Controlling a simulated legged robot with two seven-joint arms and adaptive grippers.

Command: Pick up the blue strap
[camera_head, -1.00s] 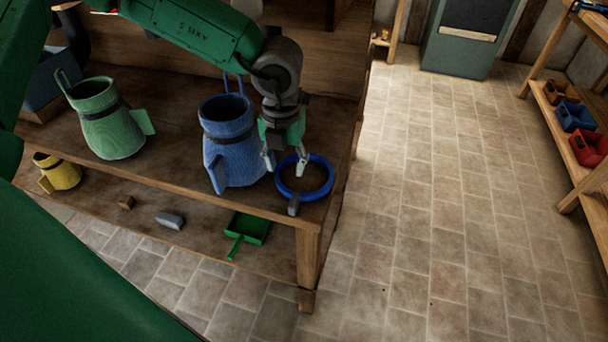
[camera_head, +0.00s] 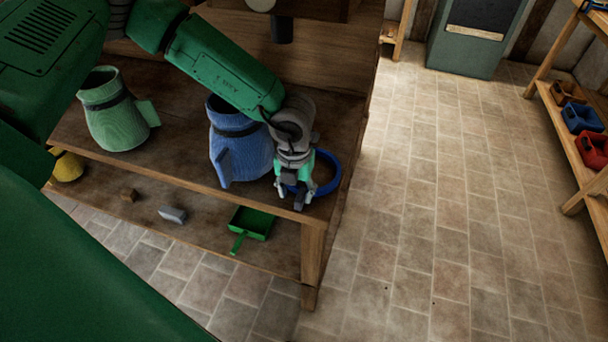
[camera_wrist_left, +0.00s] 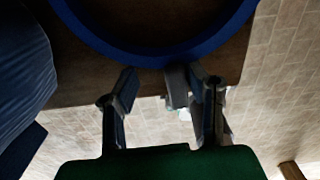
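The blue strap (camera_head: 328,178) is a ring lying at the right front corner of the workbench top, with a grey buckle (camera_head: 299,201) at its near side. My left gripper (camera_head: 295,192) is down over the buckle and hides part of the ring. In the left wrist view the strap (camera_wrist_left: 150,54) curves across the top. There the buckle (camera_wrist_left: 177,86) sits between the fingers of the open left gripper (camera_wrist_left: 164,92), closer to the right finger. A gap shows on its left side. My right gripper is not in view.
A blue jug (camera_head: 240,158) stands just left of the gripper, and a green jug (camera_head: 117,124) farther left. The lower shelf holds a green dustpan (camera_head: 252,223), a grey block (camera_head: 172,215) and a yellow jug (camera_head: 68,167). The tiled floor (camera_head: 430,200) to the right is clear.

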